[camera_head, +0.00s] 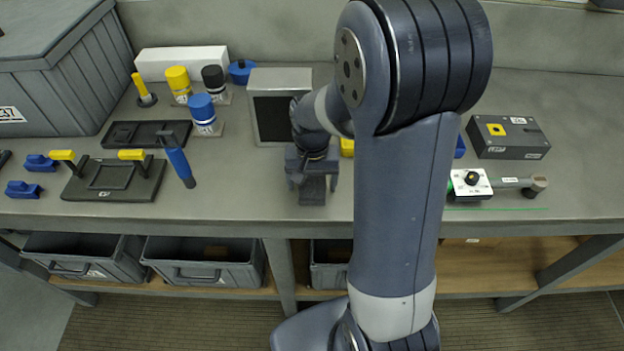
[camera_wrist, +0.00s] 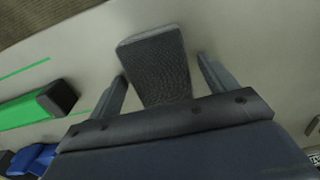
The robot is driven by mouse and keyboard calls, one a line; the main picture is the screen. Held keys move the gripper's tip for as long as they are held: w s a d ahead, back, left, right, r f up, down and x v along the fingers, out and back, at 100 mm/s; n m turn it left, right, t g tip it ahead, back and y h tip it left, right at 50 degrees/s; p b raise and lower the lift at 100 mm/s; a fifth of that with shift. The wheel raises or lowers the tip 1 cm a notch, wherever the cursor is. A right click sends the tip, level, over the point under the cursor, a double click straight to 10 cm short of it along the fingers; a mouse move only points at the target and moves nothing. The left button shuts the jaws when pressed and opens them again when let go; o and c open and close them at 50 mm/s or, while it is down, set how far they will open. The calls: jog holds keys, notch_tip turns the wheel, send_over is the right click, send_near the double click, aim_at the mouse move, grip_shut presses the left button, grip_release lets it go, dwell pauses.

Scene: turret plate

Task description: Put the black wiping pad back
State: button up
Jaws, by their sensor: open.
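The black wiping pad (camera_wrist: 155,55) is a dark, textured block in the wrist view, lying between the two fingers of my gripper (camera_wrist: 163,86) with a gap on each side. My gripper is open and points down at the bench. In the head view my gripper (camera_head: 312,180) is low over the middle of the bench near its front edge, and the pad (camera_head: 313,191) shows as a dark block between the fingers. The pad's near end is hidden behind the gripper body in the wrist view. I cannot tell which spot is the pad's own place.
A dark fixture plate (camera_head: 113,190) with yellow handles, a shallow black tray (camera_head: 125,134) and a blue-handled tool (camera_head: 178,162) are on the left. A screen-like box (camera_head: 281,79) stands behind my gripper. A grey box (camera_head: 508,137) and a white switch unit (camera_head: 469,184) are right.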

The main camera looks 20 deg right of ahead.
aim_at(312, 183)
notch_tip(312, 183, up, 12)
jog(key=shift+r, duration=0.25)
dwell(0.4)
